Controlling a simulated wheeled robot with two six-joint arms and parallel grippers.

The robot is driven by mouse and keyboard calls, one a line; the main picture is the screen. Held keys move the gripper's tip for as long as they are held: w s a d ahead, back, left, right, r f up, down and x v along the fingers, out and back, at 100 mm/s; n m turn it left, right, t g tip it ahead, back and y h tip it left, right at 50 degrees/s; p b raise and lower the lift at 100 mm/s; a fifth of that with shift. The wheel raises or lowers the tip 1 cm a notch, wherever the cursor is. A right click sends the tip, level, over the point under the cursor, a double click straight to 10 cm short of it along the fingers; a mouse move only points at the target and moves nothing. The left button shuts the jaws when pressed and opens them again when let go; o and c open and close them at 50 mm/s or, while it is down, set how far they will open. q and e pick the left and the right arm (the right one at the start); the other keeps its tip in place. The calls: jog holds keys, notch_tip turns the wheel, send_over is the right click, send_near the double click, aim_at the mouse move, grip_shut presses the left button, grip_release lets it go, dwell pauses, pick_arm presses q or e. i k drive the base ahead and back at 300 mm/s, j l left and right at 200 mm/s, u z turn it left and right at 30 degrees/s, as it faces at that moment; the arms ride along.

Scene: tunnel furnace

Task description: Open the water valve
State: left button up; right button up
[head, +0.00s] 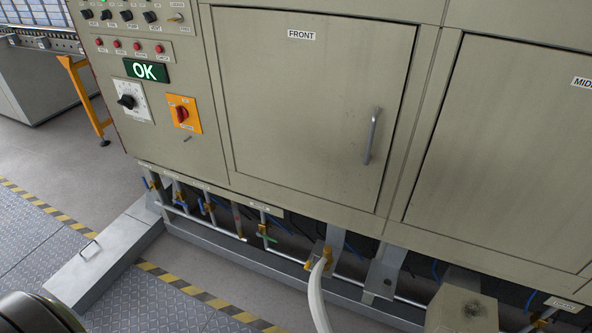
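A row of pipes with small valves runs under the furnace cabinet. Blue-handled valves (208,206) sit at the left of the row, on thin vertical pipes. A green-handled valve (266,236) sits further right on a brass body. Small labels above the valves are too small to read, so I cannot tell which one is the water valve or how its handle stands. Neither of my grippers is in view.
The cabinet (310,110) has a FRONT door with a handle (372,135), apparently shut. An OK display (146,71) and orange switch (184,114) are at left. A pale hose (318,298) rises below the pipes. A metal box (105,255) lies on the floor.

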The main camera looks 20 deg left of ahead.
aim_at(258, 234)
jog(key=u, duration=1.05)
jog(key=i+j+u, duration=0.1)
jog(key=j+u, duration=0.2)
jog(key=i+j+u, duration=0.15)
jog(key=j+u, duration=0.15)
jog(key=j, duration=0.2)
